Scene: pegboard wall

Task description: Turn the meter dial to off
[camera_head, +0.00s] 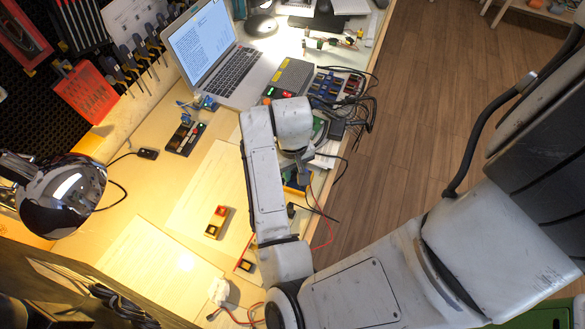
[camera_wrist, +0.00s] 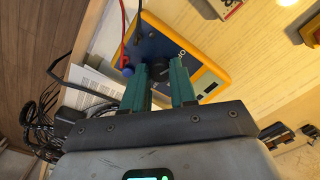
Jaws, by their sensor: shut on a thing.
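The meter (camera_wrist: 152,42) shows in the wrist view as a yellow-edged case with a dark blue face. Its black dial (camera_wrist: 158,70) sits between the two green fingers of my gripper (camera_wrist: 161,66). The gripper is shut on the dial, with a finger on each side. The dial's pointer and most of its markings are hidden or too small to read. In the head view a yellow and blue part of the meter (camera_head: 296,184) shows at the desk's right edge; my arm covers the rest.
Black cables (camera_wrist: 45,125) lie at the left of the wrist view. In the head view, a laptop (camera_head: 215,60), a button box (camera_head: 185,137) and a red-and-yellow switch block (camera_head: 217,222) stand on the desk. A shiny lamp (camera_head: 65,195) is at left.

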